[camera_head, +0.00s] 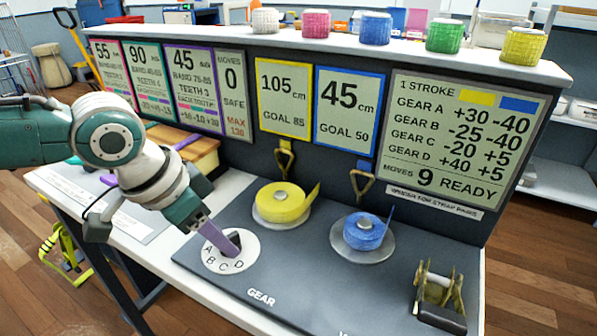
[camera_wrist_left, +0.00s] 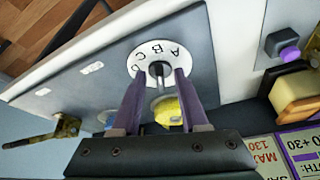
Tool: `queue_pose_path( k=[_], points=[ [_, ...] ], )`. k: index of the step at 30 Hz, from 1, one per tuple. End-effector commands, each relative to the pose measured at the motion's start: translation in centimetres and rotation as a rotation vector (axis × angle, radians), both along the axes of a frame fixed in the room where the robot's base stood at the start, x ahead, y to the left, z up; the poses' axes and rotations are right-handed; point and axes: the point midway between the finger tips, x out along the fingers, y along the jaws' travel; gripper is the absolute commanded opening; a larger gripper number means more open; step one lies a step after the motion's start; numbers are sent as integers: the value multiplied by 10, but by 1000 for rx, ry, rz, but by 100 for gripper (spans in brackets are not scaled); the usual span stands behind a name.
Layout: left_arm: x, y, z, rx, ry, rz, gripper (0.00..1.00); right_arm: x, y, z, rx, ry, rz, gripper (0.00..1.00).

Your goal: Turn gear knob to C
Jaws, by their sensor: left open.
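The gear dial is a white disc (camera_head: 215,262) lettered A, B, C and D on the grey panel; it also shows in the left wrist view (camera_wrist_left: 150,47). The dark gear knob (camera_head: 236,239) stands at its middle, partly hidden by a finger in the head view. In the left wrist view the knob (camera_wrist_left: 157,71) shows between the two purple fingertips. My left gripper (camera_head: 222,240) is open, its fingers pointing down at the dial with gaps to the knob. I cannot tell which letter the knob points to. My right gripper is out of view.
A yellow strap roll (camera_head: 281,203) and a blue strap roll (camera_head: 364,232) lie right of the dial. A metal ratchet (camera_head: 440,295) stands at the front right. The sign board (camera_head: 465,140) reads gear values, 9 moves and READY. Coloured rolls line the top ledge.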

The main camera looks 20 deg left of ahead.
Motion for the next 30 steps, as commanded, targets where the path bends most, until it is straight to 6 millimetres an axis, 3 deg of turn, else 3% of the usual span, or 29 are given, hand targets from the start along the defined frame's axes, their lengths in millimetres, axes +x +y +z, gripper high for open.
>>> queue_pose_path(
  k=[6, 17, 30],
  points=[
    [0, 0, 0, 0, -1, -1, 42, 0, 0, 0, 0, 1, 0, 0],
    [0, 0, 0, 0, -1, 0, 1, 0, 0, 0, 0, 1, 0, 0],
    [0, 0, 1, 0, -1, 0, 0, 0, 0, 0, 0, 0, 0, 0]
  ],
)
